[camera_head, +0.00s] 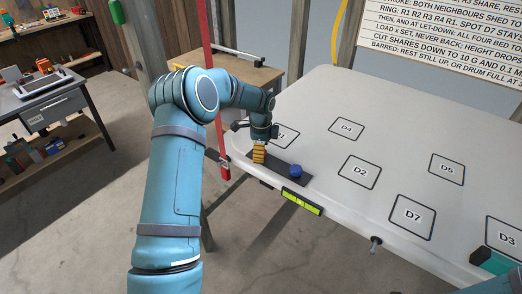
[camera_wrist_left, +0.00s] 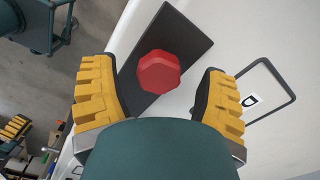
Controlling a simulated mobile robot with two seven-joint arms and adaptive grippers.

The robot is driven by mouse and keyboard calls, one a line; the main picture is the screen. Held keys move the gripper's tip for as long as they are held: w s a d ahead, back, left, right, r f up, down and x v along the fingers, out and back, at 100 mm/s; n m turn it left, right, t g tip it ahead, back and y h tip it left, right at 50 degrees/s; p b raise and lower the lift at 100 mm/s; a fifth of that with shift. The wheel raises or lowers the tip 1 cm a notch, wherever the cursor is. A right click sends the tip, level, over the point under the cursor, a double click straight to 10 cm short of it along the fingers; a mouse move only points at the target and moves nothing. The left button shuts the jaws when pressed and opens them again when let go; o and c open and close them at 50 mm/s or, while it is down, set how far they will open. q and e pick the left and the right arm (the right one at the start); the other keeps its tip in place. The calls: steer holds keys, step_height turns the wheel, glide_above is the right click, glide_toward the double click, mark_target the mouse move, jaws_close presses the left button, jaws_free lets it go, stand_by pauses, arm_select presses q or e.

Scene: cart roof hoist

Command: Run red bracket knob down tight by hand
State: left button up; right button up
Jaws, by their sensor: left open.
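The red knob (camera_wrist_left: 159,71) shows in the left wrist view as a faceted red head on a dark plate (camera_wrist_left: 192,42). My left gripper (camera_wrist_left: 158,100) is open, with one yellow ribbed finger on either side of the knob and a gap at each side. In the head view my left gripper (camera_head: 259,152) is over the upper left end of the dark plate (camera_head: 277,171) and hides the red knob. A yellow ribbed piece at the lower left of the wrist view looks like my right gripper (camera_wrist_left: 15,128); its opening is unclear.
A blue knob (camera_head: 295,171) stands on the same plate in the head view. A yellow-green level (camera_head: 301,202) is at the roof's edge. The white roof (camera_head: 315,125) has marked squares and clear room. A red upright (camera_head: 210,40) stands beside my left arm.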

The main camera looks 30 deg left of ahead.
arm_select(q)
steer(key=shift+r, duration=0.1)
step_height(320, 180, up, 12)
stand_by(0.5)
stand_by(0.4)
